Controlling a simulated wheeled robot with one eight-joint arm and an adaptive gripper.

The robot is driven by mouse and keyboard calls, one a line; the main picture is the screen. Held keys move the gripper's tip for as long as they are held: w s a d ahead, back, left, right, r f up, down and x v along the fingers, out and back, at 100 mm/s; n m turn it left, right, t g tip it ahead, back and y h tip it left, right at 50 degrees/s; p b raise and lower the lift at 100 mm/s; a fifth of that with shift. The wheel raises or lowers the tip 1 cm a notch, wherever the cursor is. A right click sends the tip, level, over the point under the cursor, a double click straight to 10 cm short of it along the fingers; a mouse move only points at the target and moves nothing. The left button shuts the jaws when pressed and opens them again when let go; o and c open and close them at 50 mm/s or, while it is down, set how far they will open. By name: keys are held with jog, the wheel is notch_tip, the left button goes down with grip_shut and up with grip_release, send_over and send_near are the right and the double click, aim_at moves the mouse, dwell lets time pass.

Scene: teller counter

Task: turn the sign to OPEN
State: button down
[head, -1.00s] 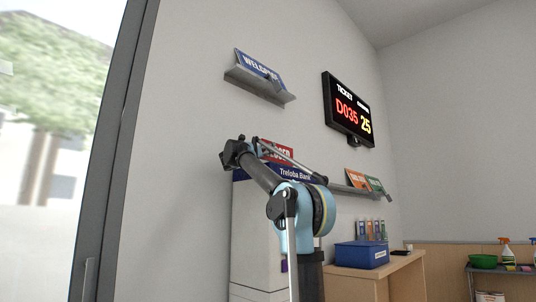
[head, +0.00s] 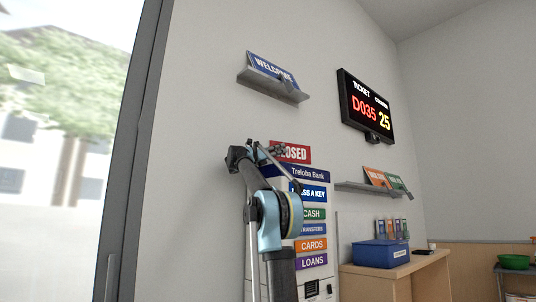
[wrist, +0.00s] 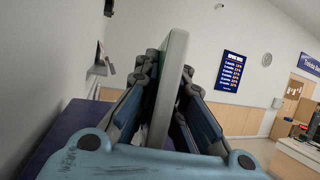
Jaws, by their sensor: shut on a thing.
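The red sign (head: 293,153) stands on top of the Teloba Bank kiosk in the head view. Its white letters read "LOSED", with the first letter covered by my gripper. My gripper (head: 277,150) reaches in from the left at the sign's left part. In the wrist view a thin grey panel, the sign (wrist: 168,85), stands edge-on between the two fingers of my gripper (wrist: 172,90), which is shut on it. The sign's faces are barely seen there, and its other side cannot be read.
The kiosk (head: 312,217) has several coloured labels. Above are a shelf with a WELCOME sign (head: 272,69) and a ticket display (head: 367,107). A small shelf (head: 355,187) holds coloured cards. A blue box (head: 382,254) sits on a wooden counter (head: 420,267) to the right.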

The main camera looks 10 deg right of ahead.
jog(key=shift+w, duration=0.15)
jog(key=c, duration=1.7)
grip_release()
jog(key=shift+a, duration=0.1)
jog(key=v, duration=1.2)
jog(key=shift+w+f, duration=0.15)
jog(key=shift+w, duration=0.05)
jog(key=shift+c, duration=0.5)
